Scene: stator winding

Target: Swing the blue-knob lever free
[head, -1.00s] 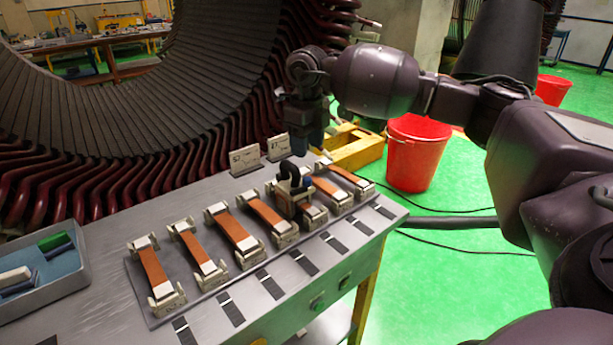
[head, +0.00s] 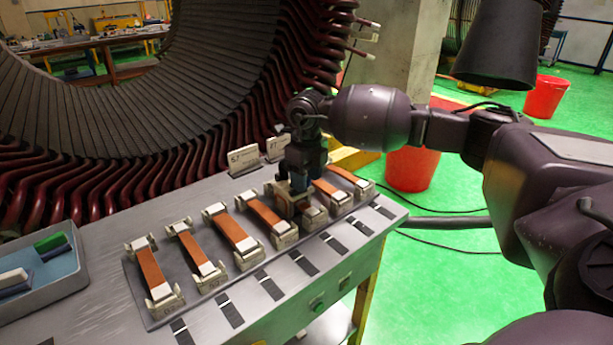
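My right gripper (head: 301,182) points down at a small tan and dark clamp (head: 288,203) that sits over one of the copper strips in the rack. Its fingers overlap the upper part of the clamp, and I cannot tell whether they touch it or are open or shut. A blue-knob lever cannot be made out; the clamp's top is hidden behind the gripper. My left gripper is not in view.
The rack (head: 195,288) holds several copper strips (head: 232,231) in pale holders on the grey bench (head: 110,310). Two small signs (head: 244,160) stand behind it. A tray (head: 70,295) lies at left. A red bucket (head: 412,165) stands on the floor beyond the bench.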

